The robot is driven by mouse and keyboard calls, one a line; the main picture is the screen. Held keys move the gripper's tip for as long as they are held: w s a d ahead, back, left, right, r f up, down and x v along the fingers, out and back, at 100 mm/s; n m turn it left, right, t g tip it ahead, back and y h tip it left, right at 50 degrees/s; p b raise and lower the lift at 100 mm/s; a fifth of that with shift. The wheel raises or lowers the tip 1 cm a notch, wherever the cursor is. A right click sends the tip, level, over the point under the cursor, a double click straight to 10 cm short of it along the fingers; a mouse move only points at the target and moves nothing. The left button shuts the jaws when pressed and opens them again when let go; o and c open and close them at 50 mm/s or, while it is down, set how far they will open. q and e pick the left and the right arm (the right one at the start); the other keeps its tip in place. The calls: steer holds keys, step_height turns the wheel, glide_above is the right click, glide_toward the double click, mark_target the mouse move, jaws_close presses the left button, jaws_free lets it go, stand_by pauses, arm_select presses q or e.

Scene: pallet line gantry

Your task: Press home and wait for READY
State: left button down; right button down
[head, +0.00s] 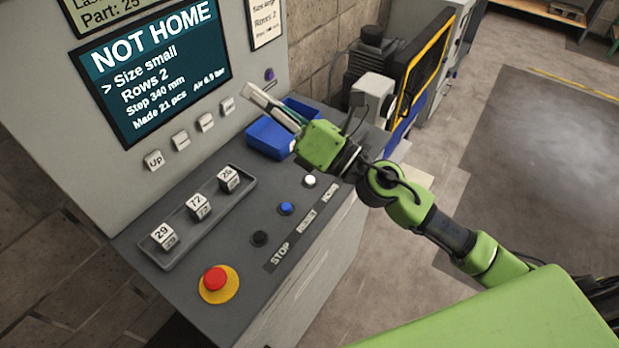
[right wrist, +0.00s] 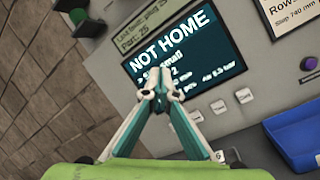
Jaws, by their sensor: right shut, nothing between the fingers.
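The console screen (head: 155,65) reads "NOT HOME", "Size small", "Rows 2", "Step 340 mm", "Made 21 pcs". It also shows in the right wrist view (right wrist: 185,60). On the sloping desk are a white button (head: 310,181), a blue button (head: 286,208) and a black button (head: 260,238). The black one's label reads "STOP"; the white one's label is too small to read surely. My right gripper (head: 248,90) is shut and empty, its tips in front of the panel near the rightmost key (head: 227,104) under the screen. My left gripper is not in view.
A red emergency button (head: 215,279) on a yellow base sits at the desk's near end. A tray (head: 190,222) holds numbered white blocks. A blue bin (head: 268,140) lies under my right gripper. A yellow-edged machine (head: 425,75) stands behind; open floor is at right.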

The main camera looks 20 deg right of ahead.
steer(key=a+f+n+g+y, duration=0.2)
steer(key=a+n+g, duration=0.15)
steer(key=n, duration=0.35)
steer(key=n+g+h, duration=0.7)
steer(key=n+h, duration=0.2)
steer(key=n, duration=0.3)
glide_above(312, 180)
step_height(312, 180, down, 15)
step_height(312, 180, down, 8)
steer(key=b, duration=0.3)
steer(key=shift+r+b, duration=0.2)
steer(key=shift+b, duration=0.1)
steer(key=shift+f+b, duration=0.55)
steer(key=shift+b, duration=0.05)
